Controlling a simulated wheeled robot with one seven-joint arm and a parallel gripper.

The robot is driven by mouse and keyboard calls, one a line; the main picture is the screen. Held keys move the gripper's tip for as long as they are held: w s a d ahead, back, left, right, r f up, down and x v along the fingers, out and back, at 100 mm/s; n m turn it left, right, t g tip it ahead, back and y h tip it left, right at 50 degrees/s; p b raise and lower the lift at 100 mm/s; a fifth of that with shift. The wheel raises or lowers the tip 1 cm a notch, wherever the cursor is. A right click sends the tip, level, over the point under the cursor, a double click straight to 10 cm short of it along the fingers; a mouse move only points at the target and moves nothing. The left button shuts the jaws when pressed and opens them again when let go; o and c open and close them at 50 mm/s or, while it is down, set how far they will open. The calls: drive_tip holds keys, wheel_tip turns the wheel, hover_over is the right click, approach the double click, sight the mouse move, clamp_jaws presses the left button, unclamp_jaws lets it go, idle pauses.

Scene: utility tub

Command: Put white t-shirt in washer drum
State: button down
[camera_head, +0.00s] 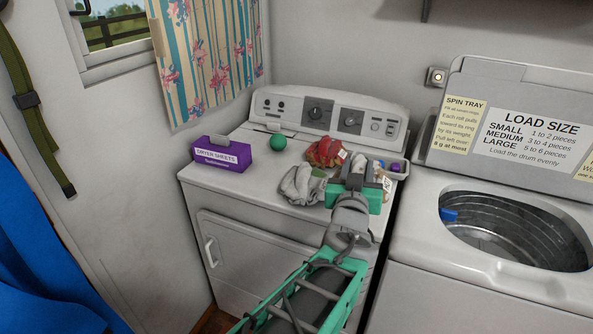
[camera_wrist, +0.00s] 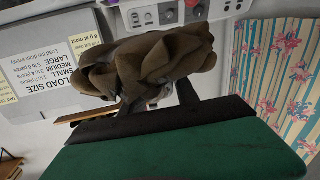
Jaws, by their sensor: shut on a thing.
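A crumpled white-grey cloth (camera_head: 302,185), which looks like the white t-shirt, lies near the front edge of the dryer top. My gripper (camera_head: 356,178) is over the dryer top, just right of that cloth. In the wrist view it is shut on a bunched brown cloth (camera_wrist: 150,60); the fingertips are partly hidden by the cloth. The washer drum (camera_head: 515,232) is open at the right, a metal tub with a blue thing (camera_head: 449,215) at its left inside edge.
The dryer top (camera_head: 240,185) also bears a red cloth (camera_head: 324,152), a green ball (camera_head: 278,142) and a purple dryer-sheets box (camera_head: 222,157). A small tray (camera_head: 401,174) with a purple item stands at its right edge. The washer's raised lid (camera_head: 480,90) stands behind the drum.

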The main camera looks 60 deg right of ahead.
drive_tip(key=w+d+f, duration=0.1)
drive_tip(key=d, duration=0.2)
drive_tip(key=w+d+f+p, duration=0.1)
drive_tip(key=d+f, duration=0.1)
drive_tip(key=d, duration=0.1)
drive_tip(key=w+d+f, duration=0.1)
drive_tip(key=d+f, duration=0.1)
drive_tip(key=d, duration=0.1)
drive_tip(key=shift+w+d, duration=0.1)
drive_tip(key=shift+w, duration=0.25)
drive_tip(key=d+f, duration=0.1)
drive_tip(key=w+d+f, duration=0.1)
drive_tip(key=f, duration=0.1)
drive_tip(key=d+f, duration=0.1)
drive_tip(key=f, duration=0.1)
drive_tip(key=shift+w+d+p, duration=0.3)
drive_tip(key=shift+d, duration=0.1)
wheel_tip(320, 180, down, 3)
drive_tip(key=shift+r+p, duration=0.1)
drive_tip(key=shift+p, duration=0.25)
drive_tip(key=c, duration=0.9)
unclamp_jaws()
drive_tip(key=shift+a, duration=0.1)
